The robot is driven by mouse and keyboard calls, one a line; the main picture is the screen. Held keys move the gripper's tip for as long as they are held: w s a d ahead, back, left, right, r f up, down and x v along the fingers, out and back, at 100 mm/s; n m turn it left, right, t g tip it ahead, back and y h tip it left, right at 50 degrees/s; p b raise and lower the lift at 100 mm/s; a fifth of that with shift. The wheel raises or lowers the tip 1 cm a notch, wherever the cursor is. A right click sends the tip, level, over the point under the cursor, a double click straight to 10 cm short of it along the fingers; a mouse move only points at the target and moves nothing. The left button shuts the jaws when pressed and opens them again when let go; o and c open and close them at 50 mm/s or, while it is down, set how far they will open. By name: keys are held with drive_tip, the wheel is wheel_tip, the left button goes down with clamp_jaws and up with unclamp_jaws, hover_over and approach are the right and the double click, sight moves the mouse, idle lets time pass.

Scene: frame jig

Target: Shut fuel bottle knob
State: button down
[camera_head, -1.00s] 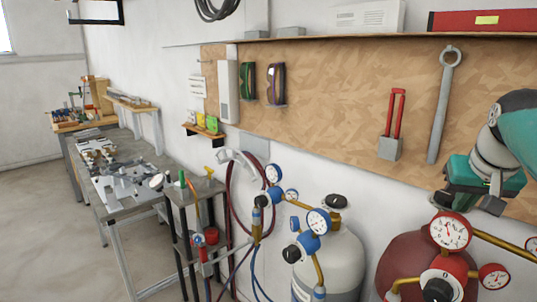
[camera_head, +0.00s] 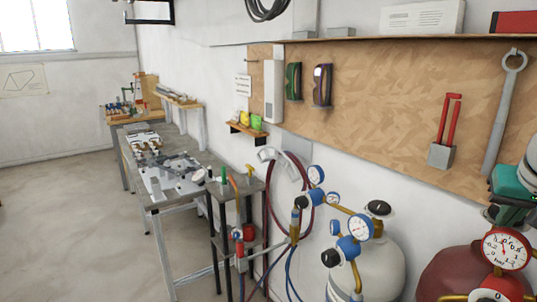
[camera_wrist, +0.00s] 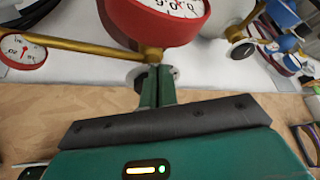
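The fuel bottle (camera_head: 445,275) is dark red, cut by the lower right of the head view. Its red-rimmed regulator gauge (camera_head: 506,248) also shows large at the top of the wrist view (camera_wrist: 180,28). A dark knob-like part (camera_head: 495,214) at the bottle's top is mostly hidden by my green gripper (camera_head: 512,209). In the wrist view, my gripper's two green fingers (camera_wrist: 157,88) lie side by side with no clear gap. A small round grey part (camera_wrist: 137,78) shows just beyond them, partly covered; I cannot tell whether they touch it.
A white bottle (camera_head: 378,262) with a blue regulator stands left of the fuel bottle. A steel workbench (camera_head: 165,177) stands farther left; the floor (camera_head: 60,220) there is clear.

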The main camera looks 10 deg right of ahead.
drive_tip(key=shift+a, duration=0.1)
idle(0.3)
wheel_tip(320, 180, up, 6)
drive_tip(key=shift+s+a, duration=0.15)
drive_tip(key=shift+a, duration=0.1)
idle(0.5)
drive_tip(key=shift+s+d, duration=0.1)
drive_tip(key=shift+s, duration=0.05)
